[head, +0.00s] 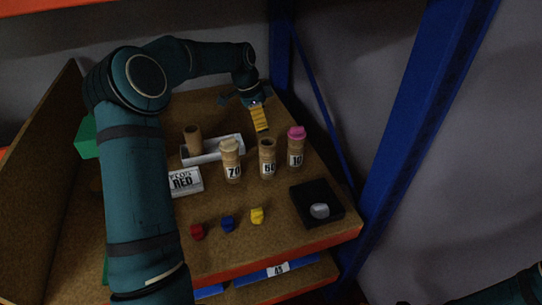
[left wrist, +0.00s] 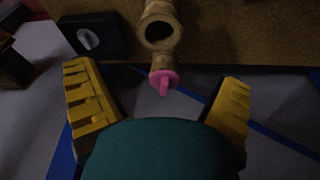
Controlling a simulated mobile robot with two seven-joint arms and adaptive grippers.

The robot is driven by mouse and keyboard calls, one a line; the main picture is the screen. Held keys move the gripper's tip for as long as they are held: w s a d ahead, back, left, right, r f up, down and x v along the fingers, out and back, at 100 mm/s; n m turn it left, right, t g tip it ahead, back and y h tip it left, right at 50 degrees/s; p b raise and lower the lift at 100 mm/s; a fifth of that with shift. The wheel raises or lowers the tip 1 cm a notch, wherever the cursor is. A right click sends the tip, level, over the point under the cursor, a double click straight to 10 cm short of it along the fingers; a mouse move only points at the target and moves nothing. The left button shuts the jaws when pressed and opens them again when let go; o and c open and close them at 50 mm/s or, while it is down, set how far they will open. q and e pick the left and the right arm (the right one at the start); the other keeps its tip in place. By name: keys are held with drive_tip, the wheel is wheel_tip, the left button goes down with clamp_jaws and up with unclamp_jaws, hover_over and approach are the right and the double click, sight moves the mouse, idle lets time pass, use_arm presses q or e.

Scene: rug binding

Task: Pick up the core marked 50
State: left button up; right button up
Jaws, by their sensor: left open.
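Several brown cores stand on the shelf board in the head view. One core (head: 267,158) has an open top and a label that looks like 60 or 50, too small to be sure. Left of it stands a core marked 70 (head: 231,161) with a beige top. Right of it is a core marked 10 (head: 296,148) with a pink cap. My left gripper (head: 260,119) is open and empty behind the cores. In the left wrist view, its spread yellow fingers (left wrist: 157,78) frame the pink cap (left wrist: 164,80); an open-topped core (left wrist: 159,33) shows beyond it.
A white tray (head: 239,140) holds a plain core (head: 193,139). A white sign reading RED (head: 184,182) stands at left. Red (head: 198,231), blue (head: 228,224) and yellow (head: 257,215) pieces lie in front. A black tray (head: 303,191) holds a grey piece. A blue post (head: 415,110) rises at right.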

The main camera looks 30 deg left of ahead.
sight(267, 142)
use_arm(q)
drive_tip(key=b+x, duration=0.1)
drive_tip(key=x, duration=0.5)
drive_tip(key=shift+f, duration=0.4)
drive_tip(key=x, duration=0.2)
drive_tip(key=b+x, duration=0.1)
drive_tip(key=x, duration=0.2)
drive_tip(key=shift+s+a+f, duration=0.15)
drive_tip(key=shift+a+f, duration=0.05)
drive_tip(key=shift+r, duration=0.1)
drive_tip(key=c, duration=1.4)
